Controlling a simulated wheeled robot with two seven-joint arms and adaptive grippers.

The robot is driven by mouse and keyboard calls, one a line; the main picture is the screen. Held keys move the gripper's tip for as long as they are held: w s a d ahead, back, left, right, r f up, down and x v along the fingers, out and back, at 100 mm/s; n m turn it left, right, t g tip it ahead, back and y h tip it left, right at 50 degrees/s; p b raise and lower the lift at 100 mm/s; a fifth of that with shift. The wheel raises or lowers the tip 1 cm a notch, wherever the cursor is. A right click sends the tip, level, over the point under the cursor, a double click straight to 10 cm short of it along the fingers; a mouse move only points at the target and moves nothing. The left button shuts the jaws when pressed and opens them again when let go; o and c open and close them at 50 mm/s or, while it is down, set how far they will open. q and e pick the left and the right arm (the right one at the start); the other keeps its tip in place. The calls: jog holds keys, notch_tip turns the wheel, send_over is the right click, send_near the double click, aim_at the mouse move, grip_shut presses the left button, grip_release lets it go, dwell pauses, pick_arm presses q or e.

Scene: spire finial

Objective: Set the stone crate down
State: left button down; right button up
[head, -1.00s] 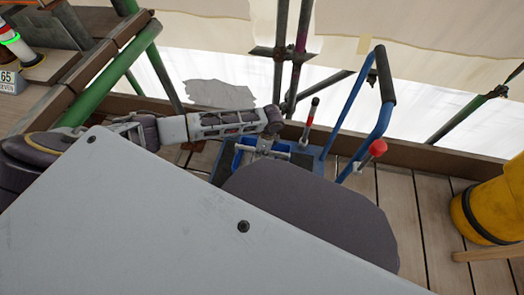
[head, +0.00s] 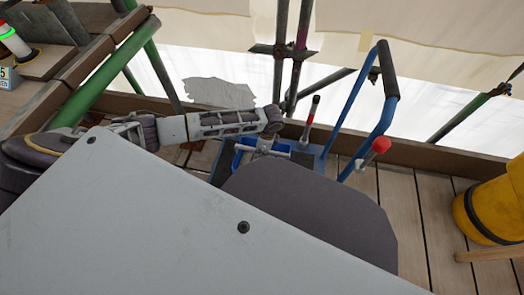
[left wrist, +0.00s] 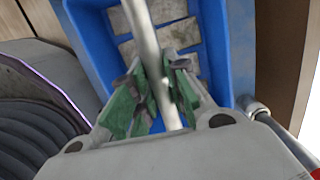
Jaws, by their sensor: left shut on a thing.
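The stone crate (left wrist: 88,48) is a blue box with pale stone blocks (left wrist: 165,40) inside, seen from above in the left wrist view. A round metal bar (left wrist: 143,38) crosses over it. My left gripper (left wrist: 158,98) has green pads shut on this bar. In the head view, the left gripper (head: 264,146) is at the end of my arm, above a small visible part of the blue crate (head: 240,158). My own grey body hides most of the crate there. I cannot tell whether its bottom touches anything. My right gripper is not in view.
A trolley with a tall blue handle (head: 383,110) and dark deck stands around the crate's place. A yellow container (head: 492,205) is at right. Scaffold poles and a wooden kerb (head: 420,150) border the planks.

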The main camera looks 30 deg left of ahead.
pick_arm(q)
jog(key=shift+f, duration=0.6)
dwell(1.0)
jog(key=c, duration=1.3)
grip_release()
jog(key=shift+f, duration=0.1)
jog(key=shift+w+d+r, duration=0.1)
jog(key=shift+d+r, duration=0.2)
jog(key=shift+r, duration=1.7)
jog(key=shift+w+d+r, duration=0.1)
jog(key=shift+d+r, duration=0.15)
jog(key=shift+r, duration=1.75)
jog(key=shift+w+d+r, duration=0.1)
jog(key=shift+d+r, duration=0.2)
jog(key=shift+r, duration=1.7)
